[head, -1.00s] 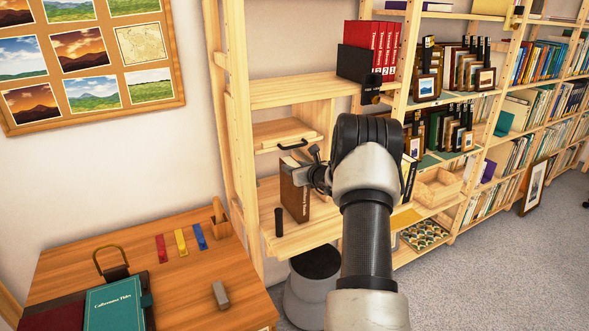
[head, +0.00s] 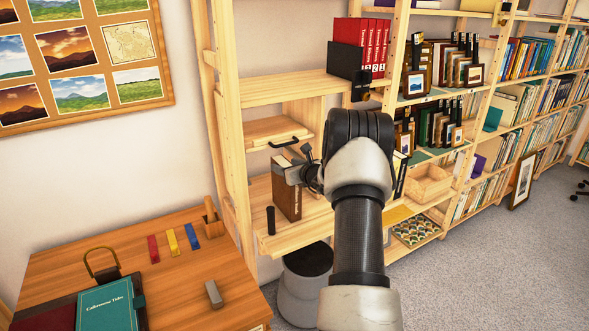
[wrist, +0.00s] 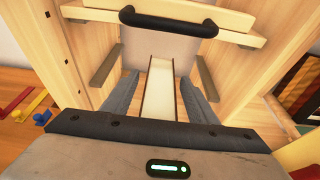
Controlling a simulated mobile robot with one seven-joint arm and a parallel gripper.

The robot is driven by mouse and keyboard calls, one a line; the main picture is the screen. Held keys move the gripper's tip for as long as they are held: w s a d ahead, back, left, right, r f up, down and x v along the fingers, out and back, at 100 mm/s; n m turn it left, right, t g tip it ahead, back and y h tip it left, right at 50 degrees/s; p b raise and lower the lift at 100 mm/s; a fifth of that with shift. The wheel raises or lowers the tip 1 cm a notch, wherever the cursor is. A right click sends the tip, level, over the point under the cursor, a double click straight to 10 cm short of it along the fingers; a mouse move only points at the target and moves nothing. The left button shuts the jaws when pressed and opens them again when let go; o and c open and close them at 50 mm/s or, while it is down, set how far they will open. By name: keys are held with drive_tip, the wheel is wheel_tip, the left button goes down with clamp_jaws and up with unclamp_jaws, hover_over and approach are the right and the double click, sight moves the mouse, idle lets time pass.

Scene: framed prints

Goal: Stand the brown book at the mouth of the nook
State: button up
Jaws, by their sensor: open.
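The brown book (head: 286,195) stands upright on the shelf board at the front of the nook (head: 262,188), under a drawer with a black handle. My gripper (head: 298,168) is at the book's upper part, reaching in from the right. In the wrist view the book (wrist: 159,92) shows as a pale strip of page edges between brown covers. It lies between the two fingers of my gripper (wrist: 161,84), with a gap visible on both sides. The jaws are open. My gripper and arm hide part of the book's right side and some of the nook.
A black cylinder (head: 270,220) stands left of the book near the board's front edge. The drawer (head: 277,131) hangs just above. Red binders (head: 362,45) stand on a higher shelf. A wooden desk (head: 180,280) with a teal book (head: 106,306) is at the lower left.

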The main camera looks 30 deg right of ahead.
drive_tip(key=v, duration=1.1)
drive_tip(key=shift+s, duration=0.2)
